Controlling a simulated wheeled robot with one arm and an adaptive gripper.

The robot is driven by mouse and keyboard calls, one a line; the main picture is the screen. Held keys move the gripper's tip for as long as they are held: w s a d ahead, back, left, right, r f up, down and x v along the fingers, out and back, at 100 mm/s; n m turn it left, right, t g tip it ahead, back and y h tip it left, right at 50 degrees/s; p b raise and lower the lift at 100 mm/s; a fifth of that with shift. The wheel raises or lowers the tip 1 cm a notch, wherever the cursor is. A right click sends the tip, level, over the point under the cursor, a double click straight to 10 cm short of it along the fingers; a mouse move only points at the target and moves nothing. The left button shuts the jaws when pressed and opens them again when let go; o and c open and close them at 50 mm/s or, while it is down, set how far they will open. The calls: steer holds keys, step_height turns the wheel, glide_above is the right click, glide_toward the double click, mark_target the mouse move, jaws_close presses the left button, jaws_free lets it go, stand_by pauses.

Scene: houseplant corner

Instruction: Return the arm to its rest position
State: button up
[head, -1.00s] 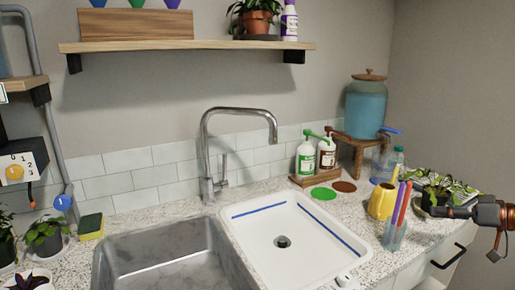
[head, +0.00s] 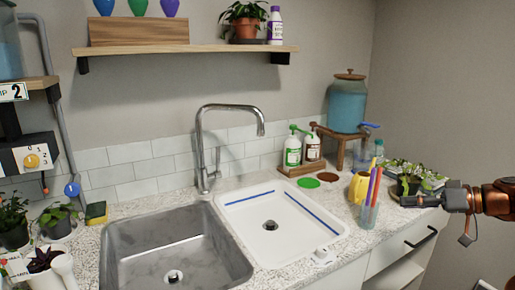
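My gripper (head: 440,199) shows at the right edge of the head view, with my copper-coloured arm behind it. It points left, close to a potted plant (head: 409,178) on the right end of the counter. I cannot tell whether it touches the pot or its saucer, or only overlaps them in the picture. Its fingers are small and dark here, so their opening is unclear. I see nothing clearly held.
A glass of coloured sticks (head: 370,212) and a yellow watering can (head: 359,187) stand left of my gripper. A white basin (head: 318,231) and steel sink (head: 132,240) lie further left. A drawer (head: 405,247) is below the gripper. The wall at right is bare.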

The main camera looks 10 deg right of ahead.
steer(key=s+a+r+n+g+p, duration=0.1)
steer(key=a+r+g+p, duration=0.15)
steer(key=a, duration=0.95)
steer(key=s+a+r+n+g+p, duration=0.1)
steer(key=a+r+g, duration=0.3)
steer(key=a, duration=0.8)
steer(key=s+a+f+g+h+p, duration=0.2)
steer(key=s+a+g+h, duration=0.1)
steer(key=s+a, duration=0.7)
steer(key=s+d+f+m+g+h+p, duration=0.1)
steer(key=s+f+m+h+p, duration=0.1)
steer(key=s, duration=0.7)
steer(key=s+d+f+m+g+h+p, duration=0.1)
steer(key=s+f+h, duration=0.4)
steer(key=s, duration=0.5)
step_height(320, 180, down, 2)
steer(key=shift+d+f+m+p, duration=0.15)
steer(key=shift+d+m+p, duration=0.35)
steer(key=shift+m+p, duration=0.2)
